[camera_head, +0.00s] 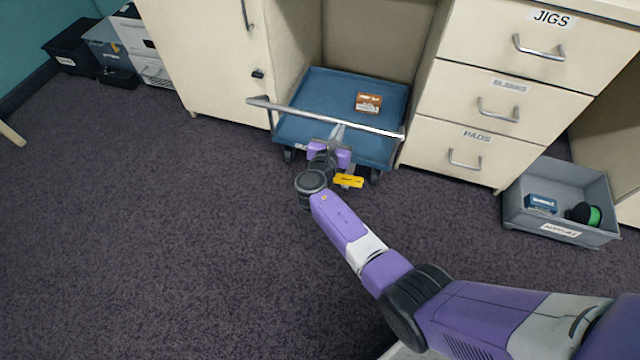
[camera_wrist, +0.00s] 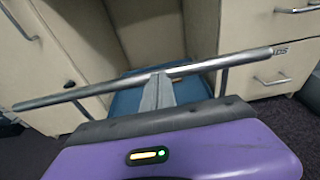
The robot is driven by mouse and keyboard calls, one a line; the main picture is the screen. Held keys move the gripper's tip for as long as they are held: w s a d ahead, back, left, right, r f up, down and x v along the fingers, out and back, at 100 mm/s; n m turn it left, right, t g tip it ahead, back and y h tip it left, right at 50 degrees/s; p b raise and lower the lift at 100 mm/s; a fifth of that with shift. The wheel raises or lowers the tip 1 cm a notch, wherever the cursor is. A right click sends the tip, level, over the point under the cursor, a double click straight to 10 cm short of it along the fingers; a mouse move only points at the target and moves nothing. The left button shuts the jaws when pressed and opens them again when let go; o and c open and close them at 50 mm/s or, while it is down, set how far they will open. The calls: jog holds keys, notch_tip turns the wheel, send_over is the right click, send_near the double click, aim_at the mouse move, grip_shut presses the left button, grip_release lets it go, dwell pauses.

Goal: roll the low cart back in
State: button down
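The low cart (camera_head: 318,95) has a blue deck, dark casters and a pale metal handle bar (camera_head: 290,110) across its near side. Its far part is in the bay between the cabinet and the drawer unit; its near part sticks out. A small brown box (camera_head: 368,103) lies on the deck. My gripper (camera_head: 338,130) is at the middle of the bar, its fingers together. In the wrist view the fingertips (camera_wrist: 160,76) meet the bar (camera_wrist: 90,91), apparently against it rather than around it. The blue deck (camera_wrist: 125,103) shows behind, partly hidden by my gripper.
The cabinet (camera_head: 205,55) stands left of the bay and the drawer unit (camera_head: 485,105) right, close to the cart's sides. A grey bin (camera_head: 515,215) sits on the floor at right. Dark crates (camera_head: 72,45) stand at far left. The carpet (camera_head: 150,230) in front is clear.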

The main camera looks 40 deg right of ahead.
jog(key=r+b+x, duration=0.2)
jog(key=b+x, duration=0.3)
jog(key=x, duration=0.4)
jog(key=r+b+x, duration=0.1)
jog(key=b+x, duration=0.4)
jog(key=x, duration=0.5)
jog(key=shift+w+d+r+b, duration=0.3)
jog(key=shift+d+r, duration=0.1)
jog(key=shift+r, duration=0.15)
jog(key=shift+d+r, duration=0.1)
jog(key=shift+s, duration=0.1)
jog(key=p+v, duration=0.8)
jog(key=v, duration=0.6)
jog(key=shift+a+f+p, duration=0.3)
jog(key=shift+a+p, duration=0.1)
jog(key=shift+s, duration=0.1)
